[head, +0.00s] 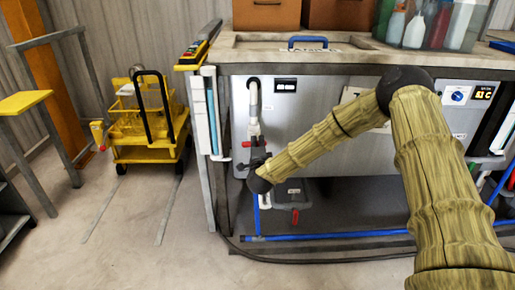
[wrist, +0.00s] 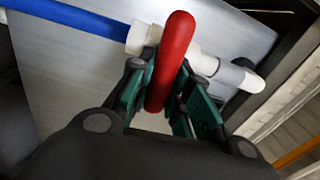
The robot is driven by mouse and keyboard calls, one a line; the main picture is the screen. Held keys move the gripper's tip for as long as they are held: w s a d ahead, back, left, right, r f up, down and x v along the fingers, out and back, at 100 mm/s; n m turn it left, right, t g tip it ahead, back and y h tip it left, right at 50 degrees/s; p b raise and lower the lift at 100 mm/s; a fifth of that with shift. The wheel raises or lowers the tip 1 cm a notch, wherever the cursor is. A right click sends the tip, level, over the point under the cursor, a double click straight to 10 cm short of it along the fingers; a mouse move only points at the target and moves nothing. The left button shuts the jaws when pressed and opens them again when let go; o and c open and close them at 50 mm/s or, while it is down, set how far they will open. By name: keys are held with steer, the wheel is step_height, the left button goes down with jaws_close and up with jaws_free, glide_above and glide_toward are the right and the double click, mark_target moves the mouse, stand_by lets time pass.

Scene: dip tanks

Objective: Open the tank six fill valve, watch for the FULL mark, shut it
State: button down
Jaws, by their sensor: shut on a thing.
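A grey tank (head: 325,125) fills the middle of the head view, with part of its front hidden by my arm. A pale pipe (head: 254,115) runs down its left front to my gripper (head: 257,155). In the wrist view, my gripper (wrist: 165,85) is shut on a red valve handle (wrist: 172,60), which lies between its green-padded fingers. I cannot make out a FULL mark.
Another red handle (head: 295,216) sits low under the tank. Blue pipe (head: 330,236) and a dark hose run near the floor. A yellow cart (head: 148,130) stands left, with clear floor in front. Bottles (head: 416,28) stand in a bin on top. A control panel (head: 468,98) is at right.

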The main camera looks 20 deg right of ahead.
steer(key=shift+d+f+m, duration=0.1)
steer(key=shift+f+m, duration=0.05)
steer(key=shift+m, duration=0.35)
steer(key=c, duration=1.3)
jaws_free()
steer(key=shift+s, duration=0.15)
steer(key=v, duration=1.1)
steer(key=shift+s, duration=0.35)
